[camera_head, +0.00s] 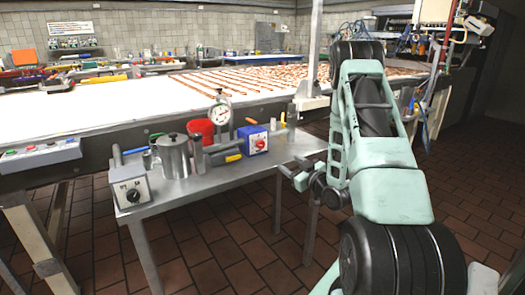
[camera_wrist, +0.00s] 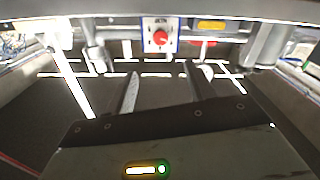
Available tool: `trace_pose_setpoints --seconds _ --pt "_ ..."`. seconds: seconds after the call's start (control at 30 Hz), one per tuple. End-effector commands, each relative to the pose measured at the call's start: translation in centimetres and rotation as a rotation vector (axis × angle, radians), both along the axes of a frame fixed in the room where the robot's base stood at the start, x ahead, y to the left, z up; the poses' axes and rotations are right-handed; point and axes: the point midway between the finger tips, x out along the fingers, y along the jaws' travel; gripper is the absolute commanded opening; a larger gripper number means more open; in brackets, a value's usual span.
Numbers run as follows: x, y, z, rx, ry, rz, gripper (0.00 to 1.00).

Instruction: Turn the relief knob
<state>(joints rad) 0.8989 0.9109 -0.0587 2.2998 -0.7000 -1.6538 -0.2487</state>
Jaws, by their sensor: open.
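A red round knob (camera_wrist: 160,38) sits on the white face of a small blue-sided box, straight ahead at the top middle of the wrist view. The box (camera_head: 252,139) stands on the right part of the metal side table in the head view. Its lettering is too small to read, so I cannot tell whether it is the relief knob. A second, grey box (camera_head: 130,187) with a dark knob stands at the table's front left corner. My gripper (camera_head: 290,174) is open and empty, right of the table and apart from both boxes. Its two spread fingers (camera_wrist: 162,88) show in the wrist view.
The metal table (camera_head: 190,186) also holds a steel pot (camera_head: 174,157), a red container (camera_head: 203,130), a dial gauge (camera_head: 221,113) and several handled tools. A long white conveyor (camera_head: 100,108) runs behind. Tiled floor (camera_head: 240,245) is clear before the table.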

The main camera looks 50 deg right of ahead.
Motion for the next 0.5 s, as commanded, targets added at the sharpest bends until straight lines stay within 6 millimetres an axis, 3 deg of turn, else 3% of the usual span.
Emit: trace_pose_setpoints --seconds 0.5 --pt "9.8 -2.2 0.3 -0.002 -0.002 0.003 0.54"
